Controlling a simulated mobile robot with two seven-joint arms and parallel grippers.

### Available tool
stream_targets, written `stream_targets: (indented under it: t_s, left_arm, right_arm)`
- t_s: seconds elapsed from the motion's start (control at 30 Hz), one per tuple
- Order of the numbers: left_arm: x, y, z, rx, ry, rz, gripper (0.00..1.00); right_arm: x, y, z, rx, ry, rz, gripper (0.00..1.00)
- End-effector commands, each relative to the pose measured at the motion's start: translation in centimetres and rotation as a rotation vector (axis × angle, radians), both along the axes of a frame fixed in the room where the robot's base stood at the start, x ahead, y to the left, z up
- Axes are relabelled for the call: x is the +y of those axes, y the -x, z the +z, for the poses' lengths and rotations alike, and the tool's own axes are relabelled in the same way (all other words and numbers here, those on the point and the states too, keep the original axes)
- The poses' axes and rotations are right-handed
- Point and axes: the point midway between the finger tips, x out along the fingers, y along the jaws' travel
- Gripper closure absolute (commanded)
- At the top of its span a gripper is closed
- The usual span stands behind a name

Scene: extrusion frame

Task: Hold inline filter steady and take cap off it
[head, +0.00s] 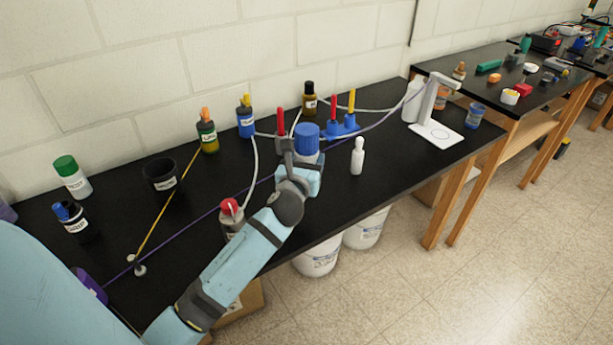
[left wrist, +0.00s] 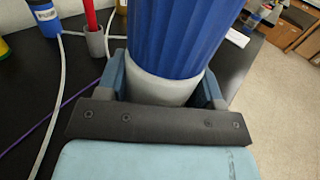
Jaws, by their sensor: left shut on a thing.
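The inline filter shows in the head view as a ribbed blue cap (head: 306,136) above my left gripper (head: 307,162). In the left wrist view the blue cap (left wrist: 180,35) sits on the pale grey filter body (left wrist: 158,90), with no gap visible between them. My left gripper (left wrist: 163,85) is shut on the grey body just below the cap, one finger on each side. The lower part of the body is hidden by the gripper. My right gripper is in neither view.
A red marker in a grey holder (left wrist: 95,42) stands close left of the filter. A white dropper bottle (head: 357,158) stands to its right and a blue rack (head: 342,127) behind. A red-capped bottle (head: 231,218) stands beside my forearm. Cords cross the black bench (head: 405,165).

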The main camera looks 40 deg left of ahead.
Motion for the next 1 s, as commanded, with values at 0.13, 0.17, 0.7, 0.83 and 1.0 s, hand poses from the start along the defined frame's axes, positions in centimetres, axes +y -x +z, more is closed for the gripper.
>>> stream_targets:
  t_s: [0.13,0.17,0.7,0.83,1.0]
  left_arm:
    - [0.1,0.0,4.3,-0.005,-0.005,-0.001,0.66]
    - [0.0,-0.1,4.9,-0.005,-0.004,-0.002,0.66]
    - [0.0,0.0,8.4,-0.001,0.000,0.000,0.66]
    - [0.0,0.0,8.4,-0.001,0.000,0.000,0.51]
    - [0.0,0.0,8.3,-0.001,0.000,0.000,0.82]
  right_arm:
    - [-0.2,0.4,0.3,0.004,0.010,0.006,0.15]
    - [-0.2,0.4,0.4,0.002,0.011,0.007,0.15]
    - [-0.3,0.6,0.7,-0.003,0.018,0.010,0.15]
    - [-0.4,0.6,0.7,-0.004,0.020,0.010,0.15]
    - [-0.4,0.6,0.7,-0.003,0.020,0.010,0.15]
